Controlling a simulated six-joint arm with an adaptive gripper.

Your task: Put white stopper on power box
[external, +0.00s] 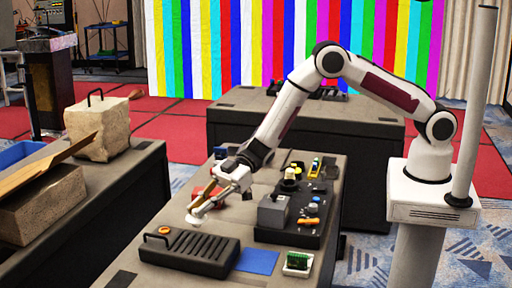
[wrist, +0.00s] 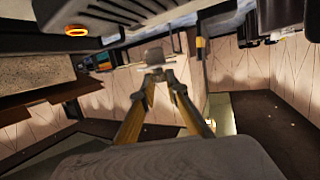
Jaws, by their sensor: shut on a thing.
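My gripper (external: 199,211) is low over the left side of the dark workbench, its fingers pointing down and left. It is shut on a small white rounded piece, the white stopper (external: 193,219), seen at the fingertips. In the wrist view the fingertips (wrist: 157,73) meet by a greyish piece (wrist: 153,53), probably the same stopper in shade. A black ridged box with an orange ring, apparently the power box (external: 190,252), lies just in front of the gripper. Its orange ring (wrist: 77,31) shows at the upper left of the wrist view. The stopper looks apart from the box.
A black panel with a grey block (external: 272,212) and several small parts stands right of the gripper. A blue sheet (external: 257,261) and a small tray with a green part (external: 298,263) lie in front. A red object (external: 208,196) is close behind the gripper.

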